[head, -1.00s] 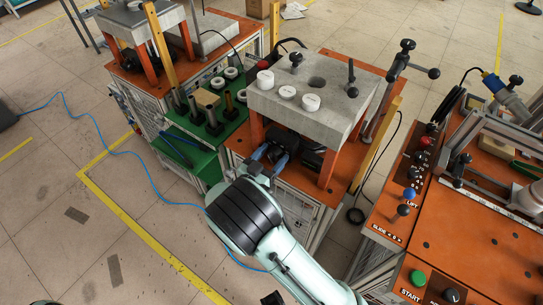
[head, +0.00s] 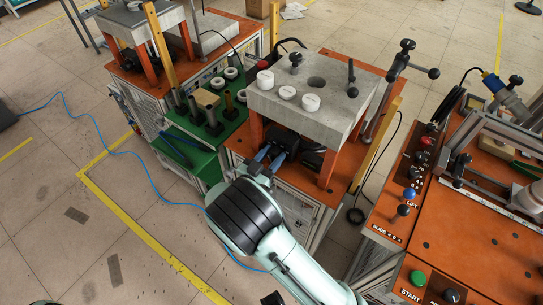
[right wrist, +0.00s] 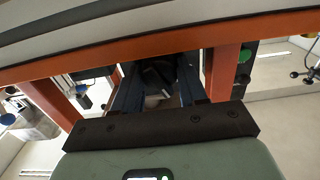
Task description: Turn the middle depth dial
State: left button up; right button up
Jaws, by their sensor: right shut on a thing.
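My right gripper (head: 271,152) reaches in under the grey block of the middle orange stand, its blue fingers at a dark unit (head: 285,139). In the right wrist view the two blue fingers of the gripper (right wrist: 157,72) stand either side of a dark part, the middle depth dial (right wrist: 153,74) as far as I can tell. The gripper is shut on it. The dial's face and any marks are hidden by shade and by the fingers. My left gripper is not in view.
The thick grey block (head: 340,98) with white round pieces overhangs the gripper on orange legs (head: 328,169). A green bench (head: 200,158) stands to the left. An orange control desk (head: 480,235) stands to the right.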

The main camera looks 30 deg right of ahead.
dwell(0.6)
jog(key=o, duration=1)
jog(key=shift+o, duration=0.2)
jog(key=shift+a, duration=0.1)
jog(key=v, duration=1.3)
jog(key=shift+s+a, duration=0.1)
jog(key=shift+a, duration=0.05)
